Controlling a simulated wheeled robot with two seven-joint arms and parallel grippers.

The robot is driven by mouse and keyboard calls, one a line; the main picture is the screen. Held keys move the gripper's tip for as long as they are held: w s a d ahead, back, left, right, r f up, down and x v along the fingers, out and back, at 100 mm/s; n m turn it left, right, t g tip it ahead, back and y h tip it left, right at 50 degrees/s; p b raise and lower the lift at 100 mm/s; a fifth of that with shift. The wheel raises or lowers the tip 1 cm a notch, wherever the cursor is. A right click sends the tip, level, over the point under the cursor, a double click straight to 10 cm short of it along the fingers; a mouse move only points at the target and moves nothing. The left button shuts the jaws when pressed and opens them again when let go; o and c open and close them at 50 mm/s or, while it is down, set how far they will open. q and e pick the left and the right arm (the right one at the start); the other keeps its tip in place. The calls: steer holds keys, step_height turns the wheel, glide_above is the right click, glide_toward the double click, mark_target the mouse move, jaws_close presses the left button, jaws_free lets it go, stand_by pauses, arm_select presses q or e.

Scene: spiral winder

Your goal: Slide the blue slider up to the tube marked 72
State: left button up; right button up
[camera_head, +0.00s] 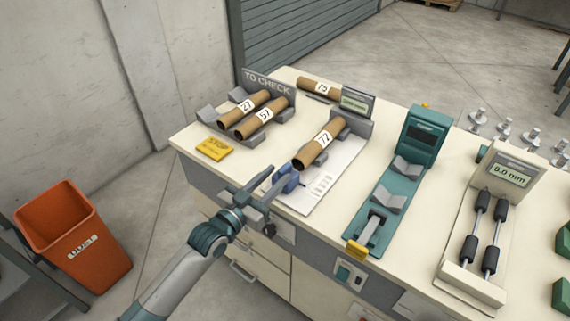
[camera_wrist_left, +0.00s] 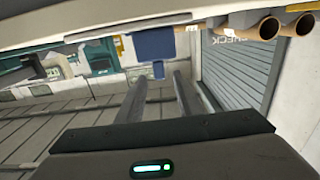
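The blue slider (camera_head: 287,180) sits on the white scale plate (camera_head: 325,183) at the table's front part, just below the near end of the brown tube marked 72 (camera_head: 320,142). Whether slider and tube touch is hard to tell. My left gripper (camera_head: 279,178) is open beside the slider, over the table's front edge. My right gripper is not in view.
Tubes 27 (camera_head: 246,107) and 51 (camera_head: 264,116) lie on the grey TO CHECK rack, with tube 73 (camera_head: 320,87) behind. A yellow block (camera_head: 214,148) is left. A teal gauge (camera_head: 416,140) and a roller gauge (camera_head: 500,180) stand right. An orange bin (camera_head: 75,235) is on the floor.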

mark_target(279, 172)
arm_select(q)
steer(key=shift+p+x, duration=0.4)
steer(key=shift+x, duration=2.1)
steer(key=shift+w, duration=0.1)
jaws_close()
